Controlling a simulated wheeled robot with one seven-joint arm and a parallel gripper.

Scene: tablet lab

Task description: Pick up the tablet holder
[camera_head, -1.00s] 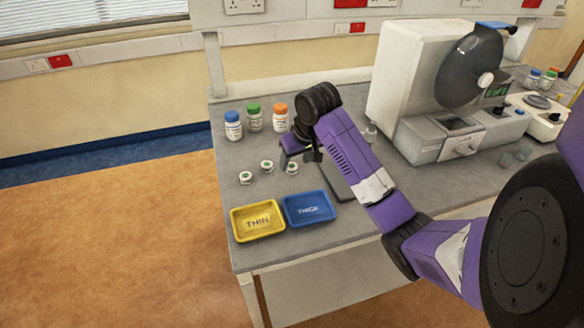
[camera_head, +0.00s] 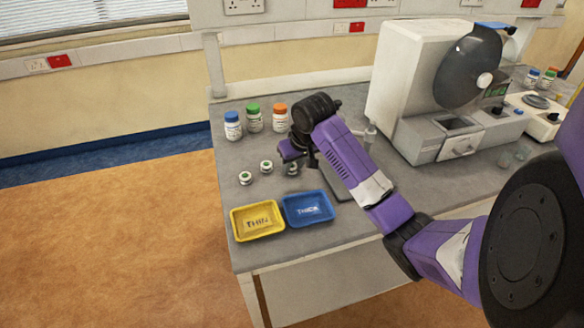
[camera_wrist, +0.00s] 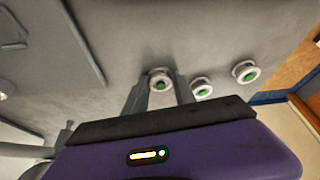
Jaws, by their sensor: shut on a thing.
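Three small round white tablet holders with green centres are in view. One tablet holder (camera_wrist: 160,82) sits between the two fingertips of my gripper in the wrist view, and my gripper (camera_head: 301,163) is shut on it. In the head view this holder (camera_head: 292,169) shows partly below my gripper. I cannot tell whether it is clear of the bench. The second holder (camera_head: 266,166) and the third holder (camera_head: 245,178) stand on the bench to its left; the wrist view shows them to the right of the held one.
A yellow tray (camera_head: 235,231) and a blue tray (camera_head: 289,221) lie at the front of the grey bench (camera_head: 370,226). Bottles with blue (camera_head: 233,127), green (camera_head: 254,118) and orange (camera_head: 281,118) caps stand behind. A large white machine (camera_head: 408,75) stands to the right.

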